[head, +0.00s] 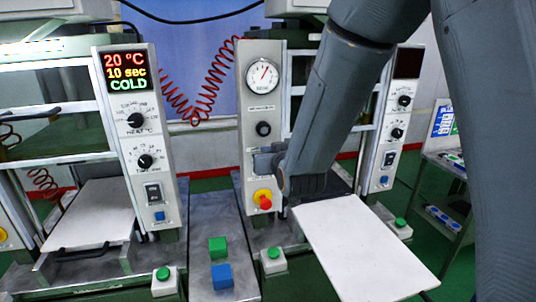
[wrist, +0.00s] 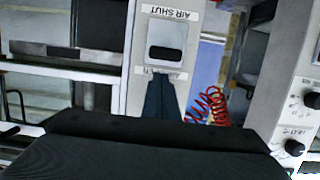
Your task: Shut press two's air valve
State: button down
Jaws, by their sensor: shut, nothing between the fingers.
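The gauge panel (head: 258,125) of the middle press stands upright in the head view; I see no press number on it. In the wrist view the air valve (wrist: 166,42) is a pale plate with a dark part in its lower half. An upside-down AIR SHUT label (wrist: 170,12) is above it in the picture. A partly hidden label, seemingly OPEN (wrist: 152,72), is below it. My gripper (wrist: 160,88) is shut and empty, its dark fingers pointing at the valve's lower end. Contact cannot be told. In the head view my gripper (head: 268,161) is against the panel, covering the valve area.
A red and yellow stop button (head: 263,199) sits just below my gripper. A white board (head: 365,250) juts out at front right. Green and blue blocks (head: 219,247) lie left. A red coiled hose (head: 205,95) hangs behind.

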jog(key=shift+f, duration=0.75)
notch_tip(320, 180, down, 5)
jog(key=b, duration=0.3)
jog(key=shift+r, duration=0.15)
jog(key=shift+s, duration=0.1)
